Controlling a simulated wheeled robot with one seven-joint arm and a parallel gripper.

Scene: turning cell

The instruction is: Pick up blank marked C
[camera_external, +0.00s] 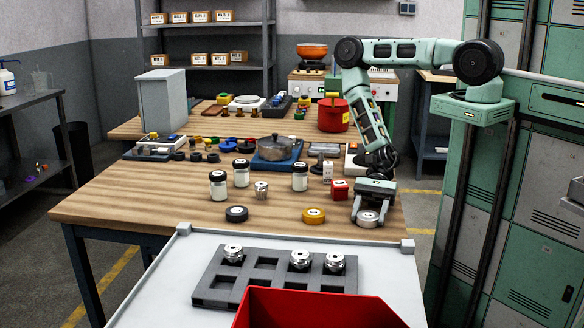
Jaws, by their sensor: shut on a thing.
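My gripper (371,206) is low over the right front corner of the wooden table, pointing down. It is shut on a round, pale grey-pink thing (368,218), at or just above the table top. The fingers partly cover this thing, and I cannot read a mark on it. Silver metal blanks stand in the dark grey rack: one at its back left (233,254), one right of the middle (300,259) and one at the right (334,262). Another small silver piece (261,190) stands on the table. No letter C is legible on any of them.
The dark rack (215,291) has several empty pockets. A red bin (315,309) stands in front of it.

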